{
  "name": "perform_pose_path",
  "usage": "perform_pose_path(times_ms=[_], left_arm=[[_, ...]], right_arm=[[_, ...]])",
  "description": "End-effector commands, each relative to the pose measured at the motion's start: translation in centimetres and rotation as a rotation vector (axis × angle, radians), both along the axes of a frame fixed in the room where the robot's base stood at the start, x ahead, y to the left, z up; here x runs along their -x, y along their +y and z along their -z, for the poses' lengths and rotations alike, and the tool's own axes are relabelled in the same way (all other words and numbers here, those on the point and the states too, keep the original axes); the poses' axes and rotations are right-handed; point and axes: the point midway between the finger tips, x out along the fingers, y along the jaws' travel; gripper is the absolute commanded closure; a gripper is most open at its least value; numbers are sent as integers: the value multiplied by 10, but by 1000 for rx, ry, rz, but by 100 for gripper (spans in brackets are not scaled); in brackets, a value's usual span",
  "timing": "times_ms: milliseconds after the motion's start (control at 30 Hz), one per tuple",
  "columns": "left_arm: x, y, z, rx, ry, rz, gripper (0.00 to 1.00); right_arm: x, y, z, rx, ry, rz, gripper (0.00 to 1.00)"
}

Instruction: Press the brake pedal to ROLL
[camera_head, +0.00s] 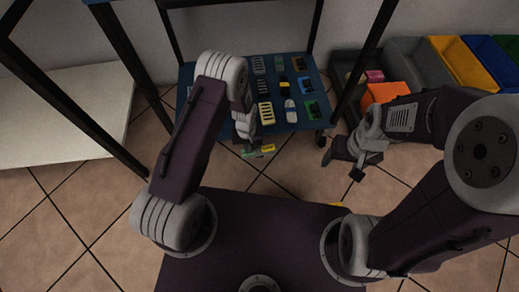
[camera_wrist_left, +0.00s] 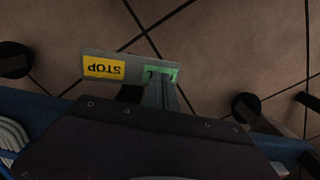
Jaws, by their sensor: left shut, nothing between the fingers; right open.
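The brake pedal (camera_head: 268,148) is a small plate by the near edge of the blue cart. In the left wrist view, the pedal (camera_wrist_left: 128,67) has a yellow half with upside-down "STOP" lettering and a green half. My left gripper (camera_head: 247,141) is above the pedal in the head view. In the left wrist view, the shut, empty left gripper (camera_wrist_left: 161,82) has its tips over the green half. My right gripper (camera_head: 343,166) is open and empty, off to the right.
The blue cart shelf (camera_head: 290,126) holds several small devices in rows. Dark cart posts (camera_head: 362,62) rise beside it. Grey, yellow and blue bins (camera_head: 466,62) stand at the right; a pale panel (camera_head: 70,115) lies left.

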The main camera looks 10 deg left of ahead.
Motion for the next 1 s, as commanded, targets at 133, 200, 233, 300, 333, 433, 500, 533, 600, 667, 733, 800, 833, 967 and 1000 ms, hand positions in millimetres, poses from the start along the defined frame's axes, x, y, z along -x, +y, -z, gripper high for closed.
perform_pose_path(times_ms=[133, 200, 233, 300, 333, 433, 500, 533, 600, 667, 733, 800, 833, 967, 1000], left_arm=[[0, 0, -17, 0, 0, 0, 100], [0, 0, -24, 0, 0, 0, 100], [0, 0, -27, 0, 0, 0, 100], [0, 0, -34, 0, 0, 0, 100], [0, 0, -37, 0, 0, 0, 100], [0, 0, -47, 0, 0, 0, 100], [0, 0, -54, 0, 0, 0, 100], [0, 0, -57, 0, 0, 0, 100], [0, 0, -64, 0, 0, 0, 100], [0, 0, -69, 0, 0, 0, 100], [0, 0, -71, 0, 0, 0, 100], [0, 0, -70, 0, 0, 0, 100], [0, 0, -69, 0, 0, 0, 100], [0, 0, -69, 0, 0, 0, 100], [0, 0, -69, 0, 0, 0, 100]], right_arm=[[0, 0, -16, 0, 0, 0, 28], [0, 0, -24, 0, 0, 0, 28], [0, 0, -27, 0, 0, 0, 28], [0, 0, -34, 0, 0, 0, 28], [0, 0, -37, 0, 0, 0, 28], [0, 0, -46, 0, 0, 0, 28], [0, 0, -53, 0, 0, 0, 28], [0, 0, -56, 0, 0, 0, 28], [0, 0, -62, 0, 0, 0, 28], [0, 0, -68, 0, 0, 0, 28], [0, 0, -70, 0, 0, 0, 28], [0, 0, -69, 0, 0, 0, 28], [0, 0, -68, 0, 0, 0, 28], [0, 0, -67, 0, 0, 0, 28], [0, 0, -67, 0, 0, 0, 28]])
